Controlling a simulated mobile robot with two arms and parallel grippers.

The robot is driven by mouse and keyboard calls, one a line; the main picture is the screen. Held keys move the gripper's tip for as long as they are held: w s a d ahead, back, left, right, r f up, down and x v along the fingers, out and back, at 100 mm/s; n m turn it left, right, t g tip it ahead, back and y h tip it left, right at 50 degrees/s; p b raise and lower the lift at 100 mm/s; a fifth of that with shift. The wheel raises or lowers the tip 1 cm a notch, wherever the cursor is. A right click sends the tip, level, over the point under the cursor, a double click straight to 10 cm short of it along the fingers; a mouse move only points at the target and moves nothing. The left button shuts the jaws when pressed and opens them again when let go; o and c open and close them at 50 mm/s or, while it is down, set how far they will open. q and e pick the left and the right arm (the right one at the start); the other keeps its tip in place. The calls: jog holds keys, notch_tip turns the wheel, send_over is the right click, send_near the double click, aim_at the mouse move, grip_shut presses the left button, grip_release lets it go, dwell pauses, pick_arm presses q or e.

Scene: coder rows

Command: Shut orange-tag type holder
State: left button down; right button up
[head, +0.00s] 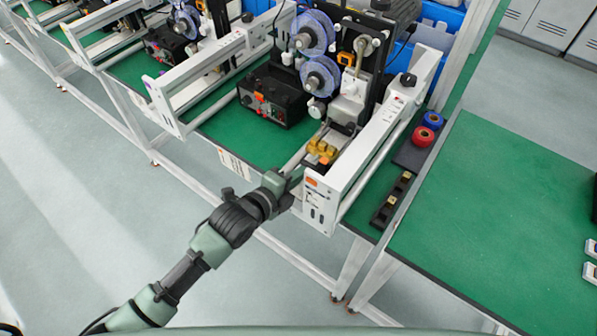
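A coder machine (345,105) stands on the green bench, with a small orange tag (312,182) on the near end of its white side frame. A brass-coloured block (322,149), which looks like the type holder, sits low at the machine's front, just behind that tag. I cannot tell whether the holder is open or shut. My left gripper (293,180) reaches in from the lower left and is close to the tagged end and the holder. Its fingers are small and partly hidden, so their opening and any contact are unclear. My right gripper is not in view.
A black control box (272,95) stands left of the machine. Red (423,136) and blue tape rolls and a dark tray (391,200) lie to its right. More coders stand at upper left. The green table (510,210) at right is mostly clear.

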aim_at(307, 164)
pick_arm(q)
jog(key=shift+w+d+b, duration=0.25)
jog(key=shift+w+d, duration=0.35)
jog(key=shift+w, duration=0.25)
jog(key=shift+w+d+b, duration=0.2)
jog(key=shift+w+d, duration=0.4)
jog(key=shift+w, duration=0.2)
jog(key=shift+s+a, duration=0.1)
jog(key=shift+a, duration=0.05)
